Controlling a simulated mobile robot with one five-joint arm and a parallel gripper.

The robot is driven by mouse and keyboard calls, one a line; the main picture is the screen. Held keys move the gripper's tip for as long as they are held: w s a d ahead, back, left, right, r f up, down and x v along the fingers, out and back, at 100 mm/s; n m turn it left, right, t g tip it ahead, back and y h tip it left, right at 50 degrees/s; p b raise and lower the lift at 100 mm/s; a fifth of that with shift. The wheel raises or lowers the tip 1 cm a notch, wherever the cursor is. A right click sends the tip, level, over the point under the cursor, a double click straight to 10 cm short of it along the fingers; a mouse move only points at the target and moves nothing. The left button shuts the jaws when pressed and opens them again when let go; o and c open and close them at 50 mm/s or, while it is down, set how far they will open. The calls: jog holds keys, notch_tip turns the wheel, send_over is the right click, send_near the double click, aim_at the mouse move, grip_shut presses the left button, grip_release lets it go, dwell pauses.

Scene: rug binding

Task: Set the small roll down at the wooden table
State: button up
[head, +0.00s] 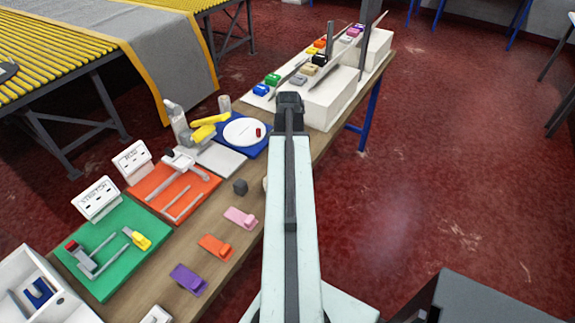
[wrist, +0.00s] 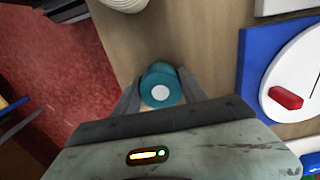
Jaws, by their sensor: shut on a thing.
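The small roll (wrist: 163,76) is teal with a pale round centre, and shows in the wrist view. My gripper (wrist: 158,88) is shut on it, one dark finger on each side. Bare wood of the wooden table (wrist: 208,35) lies behind and below the roll. I cannot tell whether the roll touches the wood. In the head view the long wooden table (head: 180,245) runs from lower left to upper right. My arm reaches along its right edge there, and its dark end hides the fingers and the roll.
A blue mat with a white disc (head: 240,131) and red piece lies left of my arm; the disc also shows in the wrist view (wrist: 300,65). A white bin (head: 330,100) stands beyond. A cream round thing (wrist: 124,3) sits near the table edge. Red floor is open at right.

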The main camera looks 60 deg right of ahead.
jog(key=shift+f, duration=0.15)
jog(key=o, duration=1.4)
notch_tip(320, 180, up, 13)
jog(key=p, duration=1.2)
jog(key=shift+f, duration=0.15)
jog(key=shift+f, duration=0.1)
